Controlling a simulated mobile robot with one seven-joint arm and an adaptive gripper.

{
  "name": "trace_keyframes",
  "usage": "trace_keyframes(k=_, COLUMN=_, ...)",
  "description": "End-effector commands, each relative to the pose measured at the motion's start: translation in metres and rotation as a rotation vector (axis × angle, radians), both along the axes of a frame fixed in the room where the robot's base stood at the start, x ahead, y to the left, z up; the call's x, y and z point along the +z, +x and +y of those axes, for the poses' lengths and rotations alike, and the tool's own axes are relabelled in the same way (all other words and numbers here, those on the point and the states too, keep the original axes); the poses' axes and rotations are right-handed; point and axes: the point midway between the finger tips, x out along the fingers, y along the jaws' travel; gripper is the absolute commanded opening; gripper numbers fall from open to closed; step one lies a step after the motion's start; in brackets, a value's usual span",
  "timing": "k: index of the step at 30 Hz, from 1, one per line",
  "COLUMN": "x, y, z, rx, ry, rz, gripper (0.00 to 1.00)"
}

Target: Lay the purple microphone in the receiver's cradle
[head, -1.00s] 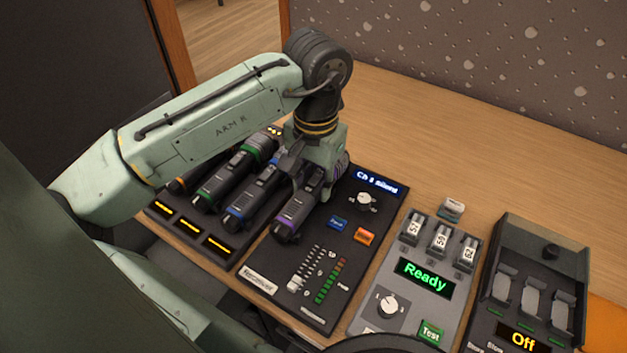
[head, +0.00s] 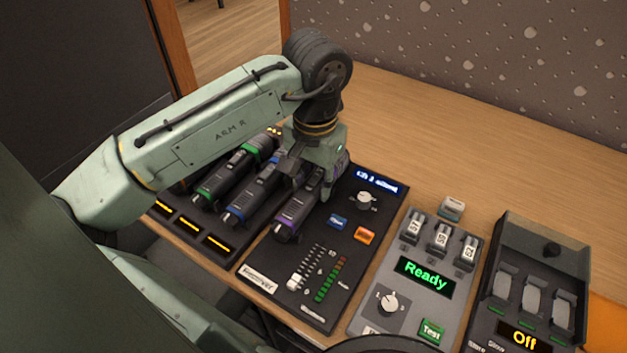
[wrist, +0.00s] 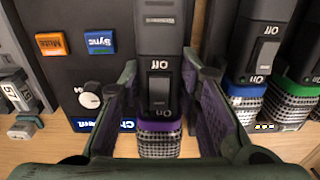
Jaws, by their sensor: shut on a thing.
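The purple microphone (head: 293,212), a black handset with a purple band, is held in my gripper (head: 315,178) over the left part of the black receiver (head: 318,275). In the wrist view the microphone (wrist: 160,90) runs between the two fingers of my gripper (wrist: 162,105), which are shut on it. Its purple band and mesh head are toward the bottom of that view. The receiver's cradle is hidden under the microphone and gripper, so I cannot tell whether the microphone touches it.
A dark rack (head: 190,230) at left holds microphones with green (head: 222,182) and blue (head: 250,195) bands, close beside my gripper. The receiver has a knob (head: 364,200), buttons and a fader. A grey "Ready" panel (head: 377,325) stands right. The table behind is clear.

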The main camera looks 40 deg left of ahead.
Motion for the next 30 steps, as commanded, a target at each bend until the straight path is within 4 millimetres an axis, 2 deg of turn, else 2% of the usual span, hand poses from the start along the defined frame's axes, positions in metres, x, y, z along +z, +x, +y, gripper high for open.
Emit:
trace_keyframes(k=1, x=-0.0292, y=-0.0099, z=-0.0070, rx=-0.007, ry=-0.034, rz=0.058, gripper=0.00)
trace_keyframes(k=12, x=-0.0288, y=-0.0082, z=-0.0078, rx=-0.010, ry=-0.035, rz=0.053, gripper=0.00)
trace_keyframes(k=13, x=-0.0285, y=-0.0081, z=-0.0078, rx=-0.009, ry=-0.035, rz=0.053, gripper=0.31)
trace_keyframes(k=23, x=-0.0257, y=-0.0073, z=-0.0062, rx=-0.006, ry=-0.032, rz=0.050, gripper=0.53)
trace_keyframes(k=30, x=-0.0240, y=-0.0072, z=-0.0050, rx=-0.003, ry=-0.029, rz=0.049, gripper=0.51)
